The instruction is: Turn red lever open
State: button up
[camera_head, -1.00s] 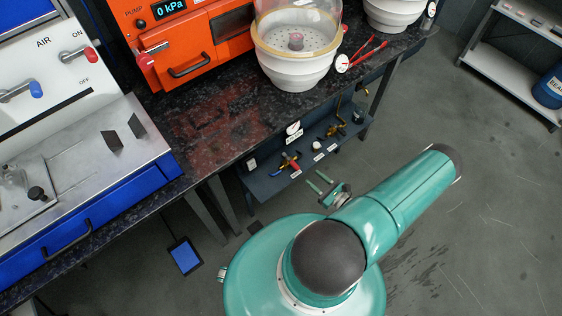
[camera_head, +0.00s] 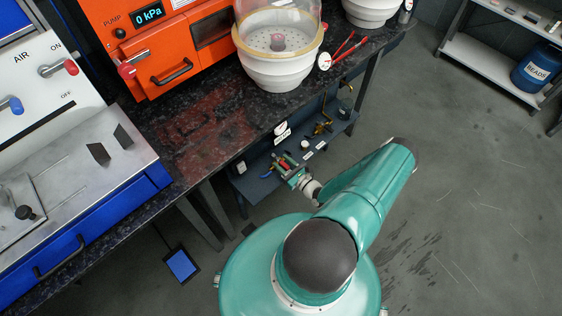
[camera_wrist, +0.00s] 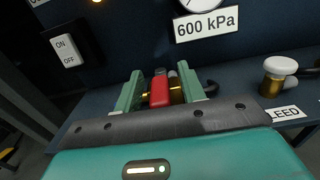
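In the wrist view a red lever (camera_wrist: 159,92) on a brass fitting stands between the two green fingers of my gripper (camera_wrist: 160,88). The fingers are apart, with a narrow gap visible on each side of the lever. The fitting behind it is partly hidden. In the head view my gripper (camera_head: 290,168) is at the valves on the low shelf under the bench, and the lever is small and partly covered there. Other red-handled levers show on the white AIR panel (camera_head: 70,67), near ON, and on the orange pump unit (camera_head: 126,70).
The wrist view shows a "600 kPa" label (camera_wrist: 206,24) under a gauge, an ON/OFF switch (camera_wrist: 67,50) and a white-capped brass valve (camera_wrist: 277,75) close to the right. The dark bench (camera_head: 190,125) overhangs the shelf. Open floor (camera_head: 460,190) lies to the right.

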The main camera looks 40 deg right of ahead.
jog(key=shift+w, duration=0.65)
grip_shut()
